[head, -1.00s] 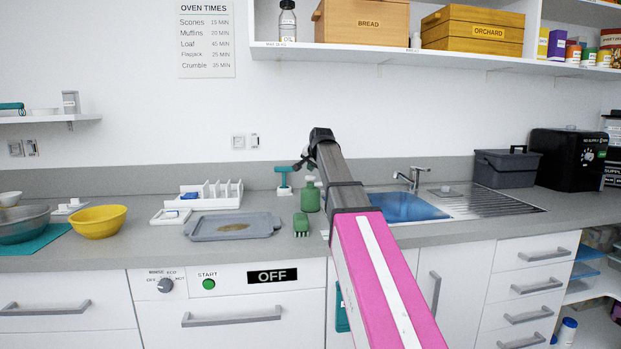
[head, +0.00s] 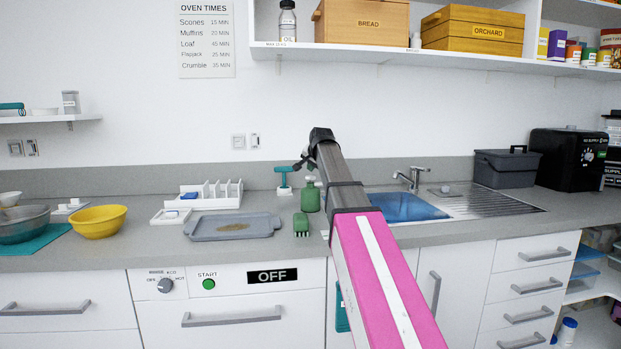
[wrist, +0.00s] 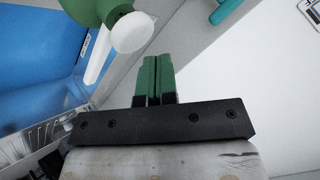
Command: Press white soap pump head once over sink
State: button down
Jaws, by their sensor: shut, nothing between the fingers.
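The soap pump shows in the wrist view as a green bottle (wrist: 88,10) with a round white pump head (wrist: 133,31) and a white spout at the upper left. In the head view the green bottle (head: 310,198) stands upright on the counter, left of the sink; my arm crosses close by it, and its white top is hard to make out. My gripper (wrist: 157,78) has green fingers shut together with nothing between them. In the wrist view its tips appear just below and right of the pump head, with a small gap in the picture. The blue sink basin (head: 405,207) is partly hidden by my arm.
A green brush (head: 301,224) lies in front of the bottle. A teal-handled tool (head: 284,178) stands behind it. A grey tray (head: 232,228) is to the left. The tap (head: 413,177) rises behind the sink, with a dark bin (head: 506,168) farther right.

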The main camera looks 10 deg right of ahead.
aim_at(312, 176)
jog(key=shift+f, duration=0.1)
dwell(0.7)
jog(key=shift+f, duration=0.3)
jog(key=shift+f, duration=0.75)
dwell(1.1)
jog(key=shift+r, duration=1.2)
jog(key=shift+r, duration=2.5)
